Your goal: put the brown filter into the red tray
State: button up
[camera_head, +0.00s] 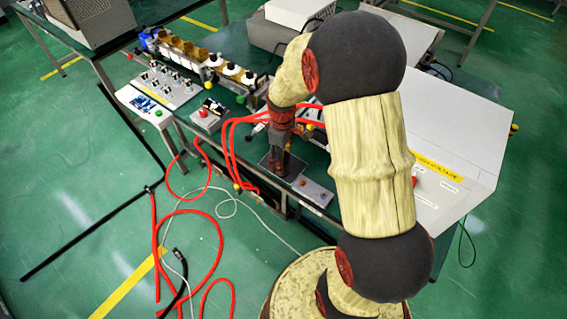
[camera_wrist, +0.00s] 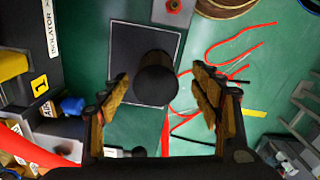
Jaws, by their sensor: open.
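My gripper (camera_wrist: 160,88) is open and points down at a dark square plate (camera_wrist: 117,50) on the bench. A dark, near-black round-topped cylinder (camera_wrist: 155,80) stands over the plate, between my two fingers in the wrist view, with gaps on both sides. I cannot tell from its colour whether it is the brown filter. In the head view my gripper (camera_head: 280,163) is above the same plate (camera_head: 297,168), and the cylinder cannot be made out there. Several brown-yellow cups (camera_head: 185,50) stand in a rack at the back left. I cannot pick out a red tray.
Red hoses (camera_head: 232,140) loop near my gripper and over the floor. A large white cabinet (camera_head: 455,140) stands at right.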

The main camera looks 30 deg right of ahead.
jog(key=f, duration=0.2)
jog(key=f+b, duration=0.1)
jog(key=f, duration=0.1)
jog(key=f+b, duration=0.1)
jog(key=f, duration=0.1)
jog(key=shift+w+d, duration=0.15)
jog(key=shift+w, duration=0.2)
jog(key=shift+c, duration=1.1)
jog(key=c, duration=1.1)
jog(key=shift+c, duration=0.3)
jog(key=shift+r, duration=0.15)
